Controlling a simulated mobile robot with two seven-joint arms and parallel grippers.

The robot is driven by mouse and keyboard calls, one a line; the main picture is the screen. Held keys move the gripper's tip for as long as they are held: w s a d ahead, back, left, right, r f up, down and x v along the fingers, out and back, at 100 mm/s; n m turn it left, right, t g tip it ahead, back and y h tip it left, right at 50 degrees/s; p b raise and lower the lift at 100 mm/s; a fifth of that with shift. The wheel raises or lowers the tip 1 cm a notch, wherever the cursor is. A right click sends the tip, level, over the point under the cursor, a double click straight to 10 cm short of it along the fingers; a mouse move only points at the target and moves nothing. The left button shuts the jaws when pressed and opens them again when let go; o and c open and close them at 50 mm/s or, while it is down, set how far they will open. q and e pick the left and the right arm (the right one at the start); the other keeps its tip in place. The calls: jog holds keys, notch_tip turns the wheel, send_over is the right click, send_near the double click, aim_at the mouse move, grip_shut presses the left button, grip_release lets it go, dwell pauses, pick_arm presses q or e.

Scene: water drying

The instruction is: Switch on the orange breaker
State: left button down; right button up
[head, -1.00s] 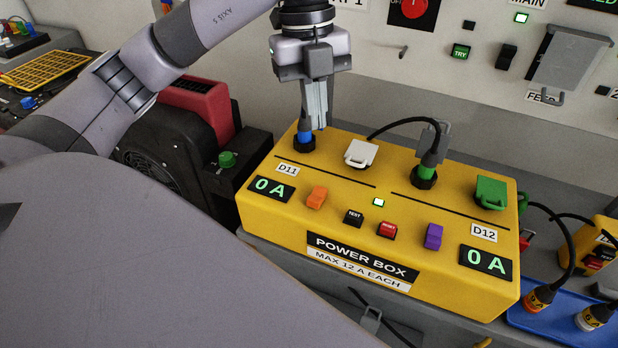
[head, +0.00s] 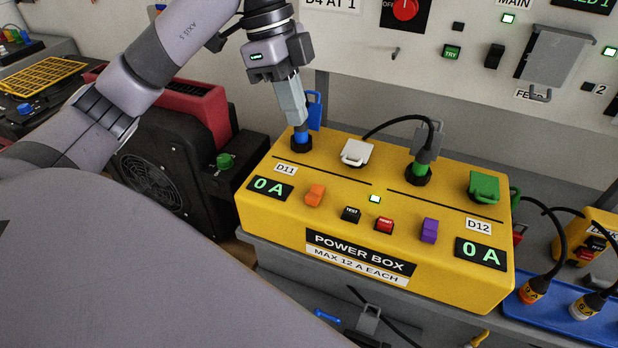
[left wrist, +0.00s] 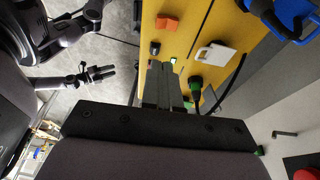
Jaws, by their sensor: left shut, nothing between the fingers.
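The orange breaker (head: 315,195) is a small rocker on the top of the yellow power box (head: 335,222), below the D11 label and beside the 0 A display (head: 270,188). It also shows in the left wrist view (left wrist: 167,22), up and left of the fingertips. My left gripper (head: 297,122) is shut and empty. Its fingers point down above the box's back left corner and overlap the blue socket (head: 301,139) in the head view; I cannot tell the exact gap. My right gripper (left wrist: 103,72) shows small in the left wrist view, its fingers apart.
A blue cover (head: 314,112) stands open behind the blue socket. A white cover (head: 356,152) is beside it. A grey plug with a black cable (head: 425,150) stands in the green-ringed socket. A purple breaker (head: 429,230) is at the right. A black machine (head: 175,165) stands left.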

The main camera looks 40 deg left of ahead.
pick_arm(q)
send_near(313, 196)
jog(key=x, duration=0.5)
jog(key=shift+d, duration=0.3)
jog(key=shift+f, duration=0.55)
pick_arm(e)
jog(key=shift+r, duration=0.1)
pick_arm(q)
jog(key=shift+a+f, duration=0.1)
